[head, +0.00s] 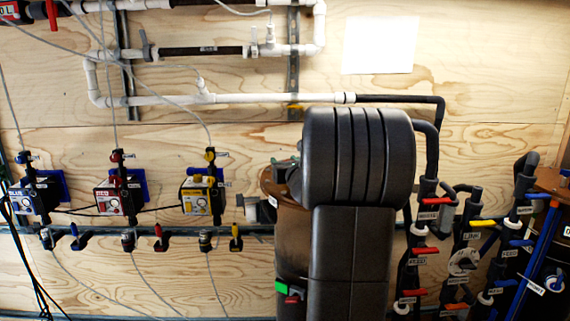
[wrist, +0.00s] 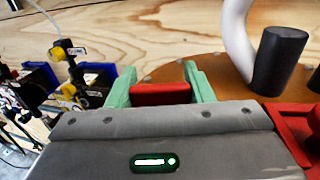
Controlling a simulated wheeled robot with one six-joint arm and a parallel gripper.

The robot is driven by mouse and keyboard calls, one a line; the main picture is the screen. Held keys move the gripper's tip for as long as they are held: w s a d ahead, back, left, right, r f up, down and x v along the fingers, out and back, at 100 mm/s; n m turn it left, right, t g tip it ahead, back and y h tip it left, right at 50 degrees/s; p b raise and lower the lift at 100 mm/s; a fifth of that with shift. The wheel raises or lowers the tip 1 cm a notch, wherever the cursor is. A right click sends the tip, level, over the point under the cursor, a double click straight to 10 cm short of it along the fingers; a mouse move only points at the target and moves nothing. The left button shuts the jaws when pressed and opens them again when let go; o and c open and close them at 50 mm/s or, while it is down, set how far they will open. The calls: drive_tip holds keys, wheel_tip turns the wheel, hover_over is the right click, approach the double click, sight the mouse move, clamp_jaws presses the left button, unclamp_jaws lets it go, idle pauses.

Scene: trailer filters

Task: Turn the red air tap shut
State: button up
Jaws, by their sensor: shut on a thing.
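In the head view my dark arm covers the middle and hides the held piece.
A brown drum (head: 270,187) stands partly behind my arm. A black upright cylinder (wrist: 279,60) and a white pipe (wrist: 236,30) are close on the right in the wrist view. Pipes with several red, yellow and blue taps crowd the right. A yellow-labelled pump (head: 198,198) hangs left.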

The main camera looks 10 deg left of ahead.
drive_tip(key=shift+o, duration=0.2)
drive_tip(key=shift+f+h+b, duration=0.25)
drive_tip(key=shift+h+b, duration=0.15)
drive_tip(key=shift+b, duration=0.7)
drive_tip(key=shift+m+t+b, duration=0.3)
drive_tip(key=shift+m+b, duration=0.1)
drive_tip(key=shift+b, duration=0.2)
drive_tip(key=shift+m+h+b, duration=0.3)
drive_tip(key=shift+h+b, duration=0.4)
drive_tip(key=shift+b, duration=0.15)
drive_tip(key=shift+d+r+t+b, duration=0.1)
drive_tip(key=shift+t+b, duration=0.2)
drive_tip(key=shift+r+m+h, duration=0.2)
drive_tip(key=shift+m+h, duration=0.1)
drive_tip(key=o, duration=1)
drive_tip(key=shift+c, duration=0.2)
drive_tip(key=shift+d, duration=0.1)
